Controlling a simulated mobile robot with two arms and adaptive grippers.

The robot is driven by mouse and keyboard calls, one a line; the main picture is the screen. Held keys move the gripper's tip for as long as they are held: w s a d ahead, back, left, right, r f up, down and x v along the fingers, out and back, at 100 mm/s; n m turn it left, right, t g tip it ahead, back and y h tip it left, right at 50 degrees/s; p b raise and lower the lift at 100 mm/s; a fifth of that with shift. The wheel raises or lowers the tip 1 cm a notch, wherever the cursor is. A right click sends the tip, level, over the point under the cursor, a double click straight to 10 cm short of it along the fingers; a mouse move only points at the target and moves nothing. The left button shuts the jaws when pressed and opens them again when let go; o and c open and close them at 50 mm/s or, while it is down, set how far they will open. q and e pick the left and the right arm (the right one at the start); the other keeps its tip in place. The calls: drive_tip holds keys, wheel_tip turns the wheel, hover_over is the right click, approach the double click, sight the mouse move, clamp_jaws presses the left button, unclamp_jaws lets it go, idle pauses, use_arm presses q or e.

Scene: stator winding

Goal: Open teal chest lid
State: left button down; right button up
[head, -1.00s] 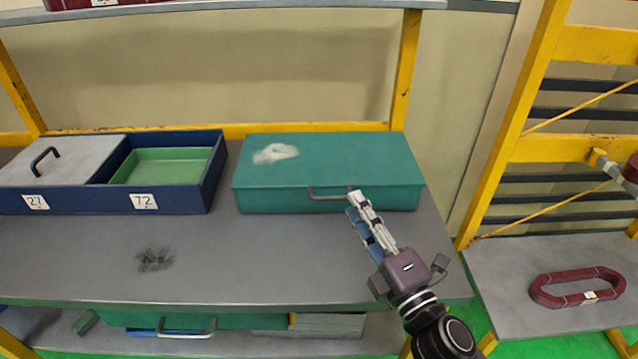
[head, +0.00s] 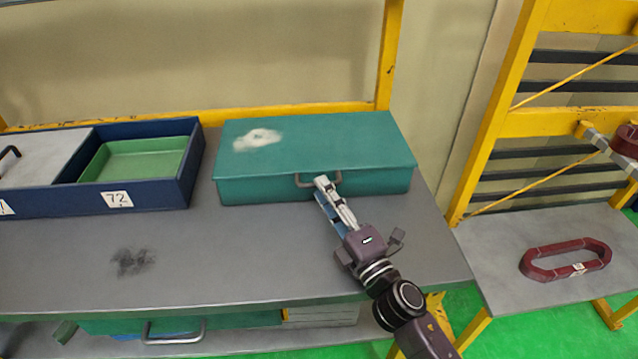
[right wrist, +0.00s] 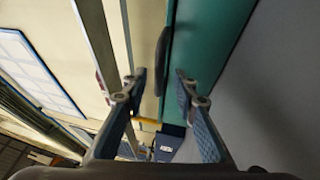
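The teal chest (head: 300,150) stands shut on the grey shelf, with a pale worn patch on its lid. Its grey handle (head: 304,181) is on the front face, and it also shows as a dark bar in the right wrist view (right wrist: 162,55). My right gripper (head: 322,184) is at the handle in the head view. In the right wrist view its two fingers (right wrist: 160,82) are apart, with the handle in line with the gap between them. I cannot tell whether they touch it. My left gripper is not in view.
A dark blue box (head: 188,180) with a green tray (head: 140,160) stands left of the chest. The grey shelf (head: 220,250) is clear in front. A yellow post (head: 388,60) rises behind the chest. A dark red ring (head: 565,262) lies on the right-hand shelf.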

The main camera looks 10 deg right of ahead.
drive_tip(key=shift+x, duration=1.35)
clamp_jaws()
